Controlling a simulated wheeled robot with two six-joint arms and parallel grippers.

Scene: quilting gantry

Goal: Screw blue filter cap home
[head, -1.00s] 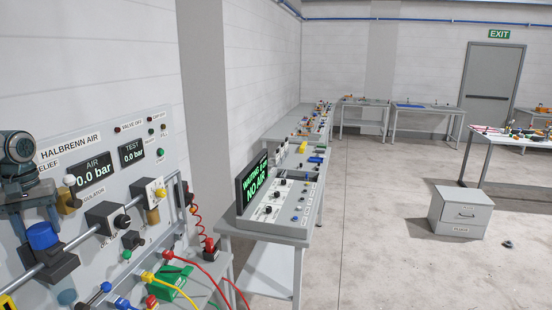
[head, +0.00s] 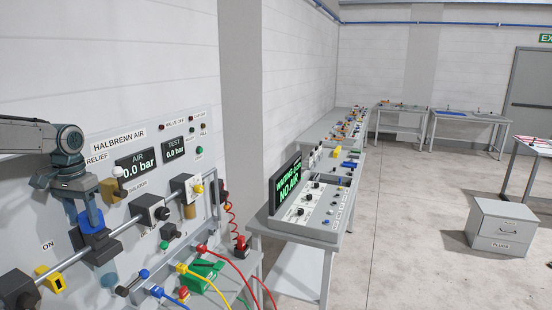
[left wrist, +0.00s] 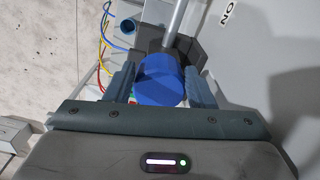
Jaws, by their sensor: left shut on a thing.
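The blue filter cap (head: 92,221) sits on top of the dark filter body (head: 101,250) on the panel's pipe, with a clear bluish bowl (head: 108,277) below. My left gripper (head: 84,208) comes down from above and is shut on the cap, one finger on each side. In the left wrist view the round blue cap (left wrist: 160,80) lies between the two grey fingers, in front of the dark body. I cannot tell whether a gap is left under the cap. My right gripper is not in view.
The panel's AIR display (head: 137,165) reads 0.0 bar. A black-and-white regulator block (head: 150,210) and a yellow ON valve (head: 49,279) share the pipe. Coloured hoses and a green block (head: 202,275) are below. A bench screen (head: 286,187) reads "WAITING FOR NO AIR".

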